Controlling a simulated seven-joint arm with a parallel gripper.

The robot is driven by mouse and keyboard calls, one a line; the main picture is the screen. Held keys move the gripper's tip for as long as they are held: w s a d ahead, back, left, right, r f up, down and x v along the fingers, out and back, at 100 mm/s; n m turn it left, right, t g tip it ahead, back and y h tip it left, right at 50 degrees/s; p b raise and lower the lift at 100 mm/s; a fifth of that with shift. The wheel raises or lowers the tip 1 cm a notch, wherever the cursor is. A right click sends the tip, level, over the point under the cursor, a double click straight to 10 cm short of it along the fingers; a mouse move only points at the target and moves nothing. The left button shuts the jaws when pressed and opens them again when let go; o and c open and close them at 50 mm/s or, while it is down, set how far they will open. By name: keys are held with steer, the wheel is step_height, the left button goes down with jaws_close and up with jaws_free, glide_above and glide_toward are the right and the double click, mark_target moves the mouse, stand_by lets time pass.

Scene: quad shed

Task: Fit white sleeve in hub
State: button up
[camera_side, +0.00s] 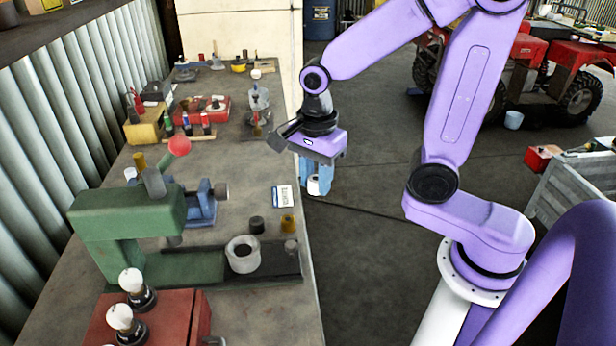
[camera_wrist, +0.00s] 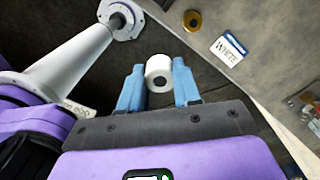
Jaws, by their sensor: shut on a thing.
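My gripper (camera_wrist: 159,84) has blue fingers and is shut on the white sleeve (camera_wrist: 158,70), a short white cylinder with a dark hole in its end. In the side view my gripper (camera_side: 317,182) hangs beyond the bench's right edge, over the floor, with the white sleeve (camera_side: 313,187) low between the fingers. A thick pale grey ring with an open centre (camera_side: 242,254), apparently the hub, sits on the dark base plate of the green press. My gripper is well apart from it, further back and right. The wrist view does not clearly show the hub.
The green press (camera_side: 125,225) with a red-knobbed lever stands left of the ring. A card marked WHITE (camera_side: 283,196), a gold bush (camera_side: 288,223), a dark cylinder (camera_side: 257,225) and a grey cylinder (camera_side: 291,247) stand near the bench edge. A red box (camera_side: 170,320) is in front.

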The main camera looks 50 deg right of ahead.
stand_by(0.3)
steer(key=w+a+n, duration=0.1)
steer(key=w+a, duration=0.1)
steer(key=a, duration=0.3)
steer(key=w+a+f+n, duration=0.1)
steer(key=a, duration=0.4)
steer(key=w+a+f+n, duration=0.1)
steer(key=w+a+n, duration=0.1)
steer(key=a, duration=0.2)
steer(key=shift+w+a+f, duration=0.15)
steer(key=shift+w+a, duration=0.15)
steer(key=shift+a, duration=0.1)
steer(key=shift+a+f, duration=0.3)
steer(key=shift+f, duration=1.75)
steer(key=shift+f, duration=0.25)
